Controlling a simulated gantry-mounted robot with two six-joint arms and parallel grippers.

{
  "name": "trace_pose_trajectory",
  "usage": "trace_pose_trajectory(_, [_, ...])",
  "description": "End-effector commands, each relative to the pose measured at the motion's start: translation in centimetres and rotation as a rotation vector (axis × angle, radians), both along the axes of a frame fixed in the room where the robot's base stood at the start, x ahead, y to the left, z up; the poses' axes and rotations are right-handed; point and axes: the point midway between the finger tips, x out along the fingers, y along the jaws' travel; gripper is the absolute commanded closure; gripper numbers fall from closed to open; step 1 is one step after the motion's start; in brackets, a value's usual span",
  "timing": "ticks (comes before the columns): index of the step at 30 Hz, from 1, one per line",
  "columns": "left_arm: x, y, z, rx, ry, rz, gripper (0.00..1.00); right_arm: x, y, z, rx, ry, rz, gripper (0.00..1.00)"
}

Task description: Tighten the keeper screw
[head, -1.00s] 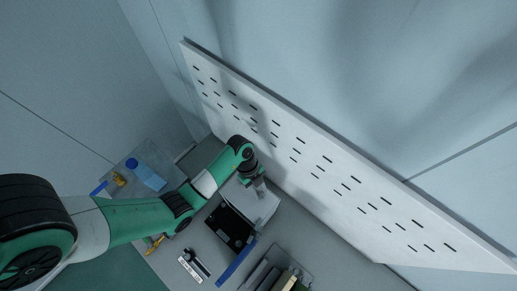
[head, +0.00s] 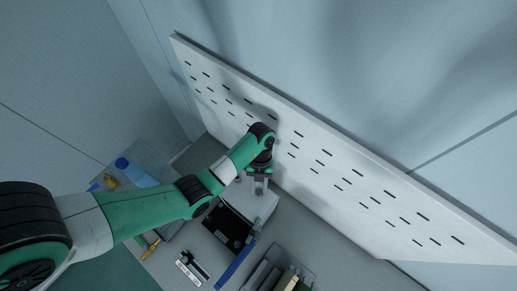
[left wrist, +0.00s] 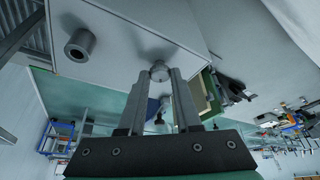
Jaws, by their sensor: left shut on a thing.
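The keeper screw (left wrist: 159,68) shows in the left wrist view as a short, round metal head standing out from a pale flat face. My left gripper (left wrist: 159,78) has its two fingers on either side of this head and is shut on it. In the head view, my left gripper (head: 259,188) points down at the white box (head: 255,203) on the table, beside the slotted panel. The screw itself is hidden there by the gripper and wrist. My right gripper is in neither view.
A metal cylinder (left wrist: 80,44) stands out from the same pale face. The slotted white panel (head: 330,172) rises close behind the gripper. A black unit (head: 228,230), a blue bar (head: 236,266) and an open tray (head: 307,274) lie in front. The table right of the box is clear.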

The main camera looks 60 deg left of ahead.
Motion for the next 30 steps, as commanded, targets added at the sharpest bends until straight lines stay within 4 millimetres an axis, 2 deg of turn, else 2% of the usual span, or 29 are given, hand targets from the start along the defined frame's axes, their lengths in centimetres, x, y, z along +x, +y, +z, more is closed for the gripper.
trace_pose_trajectory(3, [0.05,-0.07,-0.10,-0.003,0.000,-0.025,1.00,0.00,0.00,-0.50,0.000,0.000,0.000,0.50])
trace_pose_trajectory(17, [0.04,-0.10,0.02,-0.004,-0.001,-0.040,1.00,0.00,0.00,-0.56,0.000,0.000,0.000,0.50])
trace_pose_trajectory(18, [0.04,-0.10,0.01,-0.004,-0.002,-0.040,0.64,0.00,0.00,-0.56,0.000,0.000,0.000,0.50])
trace_pose_trajectory(22, [0.03,-0.09,0.01,-0.003,-0.001,-0.039,0.41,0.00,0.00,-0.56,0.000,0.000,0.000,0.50])
trace_pose_trajectory(23, [0.03,-0.09,0.01,-0.003,-0.001,-0.039,0.38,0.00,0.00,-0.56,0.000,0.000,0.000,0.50])
trace_pose_trajectory(30, [0.03,-0.06,-0.01,-0.003,0.000,-0.038,0.38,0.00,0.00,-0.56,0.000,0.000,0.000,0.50])
